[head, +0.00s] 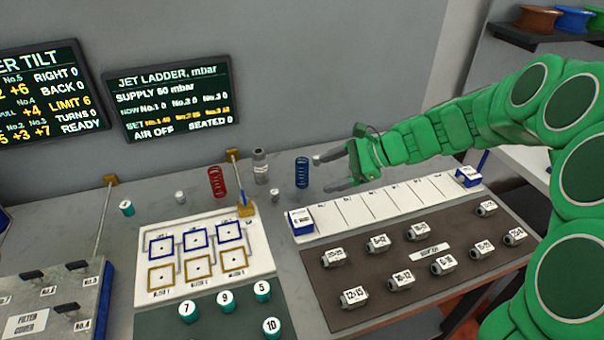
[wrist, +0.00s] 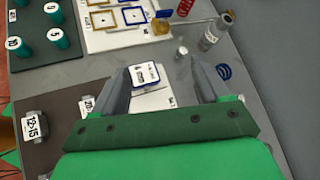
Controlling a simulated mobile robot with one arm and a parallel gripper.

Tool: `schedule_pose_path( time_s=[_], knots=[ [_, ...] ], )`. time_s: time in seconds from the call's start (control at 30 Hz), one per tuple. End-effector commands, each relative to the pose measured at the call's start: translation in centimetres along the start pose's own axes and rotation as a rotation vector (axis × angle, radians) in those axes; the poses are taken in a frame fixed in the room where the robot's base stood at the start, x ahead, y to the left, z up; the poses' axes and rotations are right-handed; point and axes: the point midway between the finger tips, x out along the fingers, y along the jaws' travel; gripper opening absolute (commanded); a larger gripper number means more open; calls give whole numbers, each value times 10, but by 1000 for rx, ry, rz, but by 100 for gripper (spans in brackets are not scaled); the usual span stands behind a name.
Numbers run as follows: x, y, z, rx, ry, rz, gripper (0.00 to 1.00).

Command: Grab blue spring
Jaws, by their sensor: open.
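The blue spring (head: 302,172) stands upright on the grey table, behind the long white labelled strip. My gripper (head: 323,174) is open and empty, just to the right of the spring in the head view, its fingers pointing left. In the wrist view the blue spring (wrist: 224,71) shows end-on, just outside the right finger of my gripper (wrist: 158,62), not between the fingers. I see no contact, but the exact gap and height are hard to tell.
A red spring (head: 217,181), a grey cylinder (head: 260,166) and a small white-topped piece (head: 275,195) stand left of the blue spring. A blue-edged block (head: 301,222) sits on the white strip (head: 365,207). A brown board (head: 330,275) holds several labelled fittings.

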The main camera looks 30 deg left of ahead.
Motion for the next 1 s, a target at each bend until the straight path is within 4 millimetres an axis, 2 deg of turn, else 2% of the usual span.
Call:
schedule_pose_path(
  time_s=[0.2, 0.5, 0.8, 1.0],
  knots=[
    [31, -38, -29, 151, -56, -68, 75],
    [71, -82, -77, 365, -116, -158, 75],
    [100, -107, -119, 528, -149, -224, 75],
    [106, -113, -126, 555, -155, -238, 75]
  ],
)
